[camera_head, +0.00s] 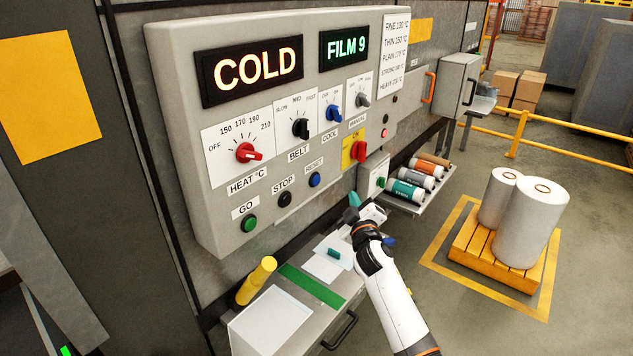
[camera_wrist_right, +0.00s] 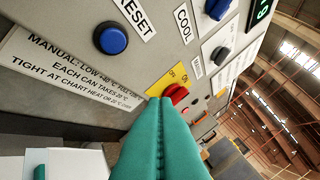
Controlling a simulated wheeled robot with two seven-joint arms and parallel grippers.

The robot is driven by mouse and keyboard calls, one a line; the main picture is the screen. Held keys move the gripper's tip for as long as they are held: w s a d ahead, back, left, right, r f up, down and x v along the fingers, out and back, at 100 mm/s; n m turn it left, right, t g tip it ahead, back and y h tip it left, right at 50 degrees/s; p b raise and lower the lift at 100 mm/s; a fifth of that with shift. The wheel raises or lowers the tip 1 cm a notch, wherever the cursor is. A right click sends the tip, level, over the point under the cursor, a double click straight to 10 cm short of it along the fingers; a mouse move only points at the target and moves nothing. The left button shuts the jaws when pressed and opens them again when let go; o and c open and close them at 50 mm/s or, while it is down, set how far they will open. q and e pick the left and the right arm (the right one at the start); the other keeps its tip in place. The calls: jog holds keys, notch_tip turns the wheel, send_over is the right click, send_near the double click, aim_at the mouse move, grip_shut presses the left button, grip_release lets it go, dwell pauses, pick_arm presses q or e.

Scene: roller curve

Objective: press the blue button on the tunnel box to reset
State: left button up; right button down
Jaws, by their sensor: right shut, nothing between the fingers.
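The blue button (camera_head: 315,180) is round and sits under the RESET label on the grey tunnel box panel (camera_head: 215,130). In the right wrist view the blue button (camera_wrist_right: 111,38) is at the upper left, beside the RESET label. My right gripper (camera_head: 354,199) has teal fingers and is below and to the right of the button in the head view. Its fingers (camera_wrist_right: 160,102) are shut together and empty, and apart from the button. In the wrist view their tips overlap the picture near the red switch (camera_wrist_right: 176,94). My left gripper is not in view.
A black STOP button (camera_head: 284,199) and a green GO button (camera_head: 249,223) are left of the blue one. The red heat knob (camera_head: 247,153) is above. A bench (camera_head: 335,310) with cards and a yellow cylinder (camera_head: 257,280) lies below. A rack (camera_head: 440,185) holds rolls at right.

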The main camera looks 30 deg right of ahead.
aim_at(316, 180)
jog(key=w+a+b, duration=0.3)
jog(key=w+b, duration=0.2)
jog(key=w, duration=0.3)
jog(key=shift+w+a, duration=0.15)
jog(key=shift+a, duration=0.05)
dwell(0.3)
dwell(1.9)
jog(key=shift+w+a+b, duration=0.15)
jog(key=shift+w+b, duration=0.2)
